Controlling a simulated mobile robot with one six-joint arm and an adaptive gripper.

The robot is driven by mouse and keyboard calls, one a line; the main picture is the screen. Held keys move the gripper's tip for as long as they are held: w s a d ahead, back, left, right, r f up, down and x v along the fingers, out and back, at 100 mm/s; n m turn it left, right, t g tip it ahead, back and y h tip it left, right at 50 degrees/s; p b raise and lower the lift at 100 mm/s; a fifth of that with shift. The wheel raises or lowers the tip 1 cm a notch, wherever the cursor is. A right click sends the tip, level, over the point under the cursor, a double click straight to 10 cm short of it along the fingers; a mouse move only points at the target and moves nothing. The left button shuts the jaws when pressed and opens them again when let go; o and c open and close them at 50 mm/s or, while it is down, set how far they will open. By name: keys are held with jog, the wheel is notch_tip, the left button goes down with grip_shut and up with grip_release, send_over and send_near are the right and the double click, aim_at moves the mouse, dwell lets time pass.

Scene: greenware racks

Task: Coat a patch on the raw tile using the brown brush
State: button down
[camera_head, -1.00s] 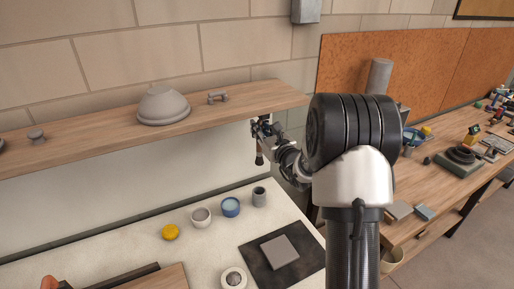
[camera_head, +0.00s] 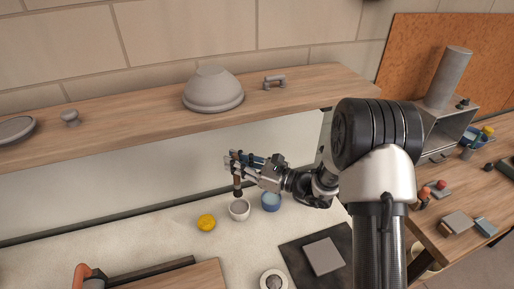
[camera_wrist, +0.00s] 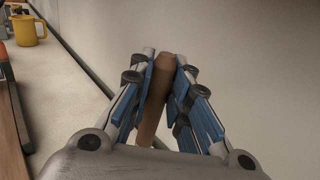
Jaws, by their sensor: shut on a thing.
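My gripper (camera_head: 238,162) is shut on the brown brush (camera_head: 237,183), which hangs roughly upright with its lower end at the rim of a white cup (camera_head: 239,211). I cannot tell whether the brush tip is inside the cup. In the wrist view, the brown handle (camera_wrist: 153,105) is clamped between the blue-padded fingers, and the bristles are hidden. The raw tile (camera_head: 323,256), a flat pale grey square, lies on a dark mat (camera_head: 296,254) to the lower right of the cup, apart from the brush.
A blue cup (camera_head: 271,202) stands right of the white cup, close under my arm. A wooden shelf (camera_head: 150,128) with an upturned bowl (camera_head: 213,92) hangs above. A round white jar (camera_head: 273,280) stands near the mat. A yellow mug (camera_wrist: 28,30) shows in the wrist view.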

aim_at(238, 187)
jog(key=shift+f+b, duration=1.95)
jog(key=shift+f, duration=0.95)
jog(key=shift+s+f+b, duration=0.1)
jog(key=shift+f+b, duration=0.35)
jog(key=shift+f, duration=0.2)
notch_tip(238, 187, up, 7)
jog(key=p, duration=0.5)
jog(key=shift+r, duration=0.1)
jog(key=shift+d, duration=0.15)
dwell(0.5)
